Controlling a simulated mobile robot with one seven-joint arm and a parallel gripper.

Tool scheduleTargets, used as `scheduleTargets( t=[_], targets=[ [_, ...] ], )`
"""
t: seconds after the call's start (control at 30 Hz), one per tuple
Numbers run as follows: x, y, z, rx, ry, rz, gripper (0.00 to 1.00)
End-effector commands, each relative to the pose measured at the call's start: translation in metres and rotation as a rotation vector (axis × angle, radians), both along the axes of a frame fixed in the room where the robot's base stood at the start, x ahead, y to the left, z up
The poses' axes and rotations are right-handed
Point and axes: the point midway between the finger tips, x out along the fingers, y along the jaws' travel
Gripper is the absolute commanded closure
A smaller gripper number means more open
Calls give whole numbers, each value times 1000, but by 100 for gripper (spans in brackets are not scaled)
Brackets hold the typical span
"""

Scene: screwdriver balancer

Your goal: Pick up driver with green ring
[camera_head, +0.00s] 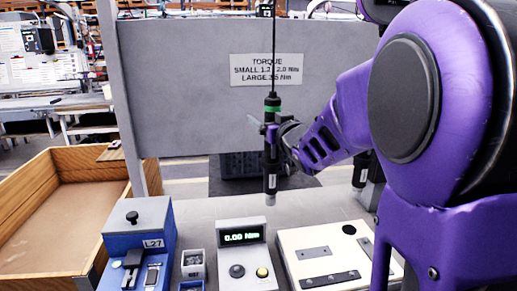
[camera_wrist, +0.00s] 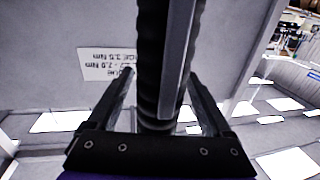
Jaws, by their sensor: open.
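The driver with the green ring (camera_head: 272,107) hangs upright from a cable in the head view, black-bodied with a grey lower end. My gripper (camera_head: 270,131) is at its upper body just below the green ring, with my purple arm reaching in from the right. In the wrist view the driver's dark ribbed body (camera_wrist: 152,100) stands between the two fingers of my gripper (camera_wrist: 160,82). The fingers are open, one on each side, with a visible gap to the body. The green ring does not show in the wrist view.
A second driver (camera_head: 361,170) hangs at the right, partly hidden by my arm. Below are a torque tester (camera_head: 245,236), a blue L27 box (camera_head: 150,236), small bins (camera_head: 193,264) and a white plate (camera_head: 318,240). A grey panel with a torque sign (camera_head: 267,69) stands behind.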

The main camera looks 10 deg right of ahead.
Motion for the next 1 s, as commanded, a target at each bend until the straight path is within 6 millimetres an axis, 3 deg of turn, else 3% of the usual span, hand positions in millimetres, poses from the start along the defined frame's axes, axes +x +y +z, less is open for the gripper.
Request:
scheduleTargets(
  t=[0.17,0.63,1.0],
  targets=[
    [0,0,0,0,0,-1,16],
    [0,0,0,0,0,-1,99],
    [0,0,0,0,0,-1,100]
  ],
)
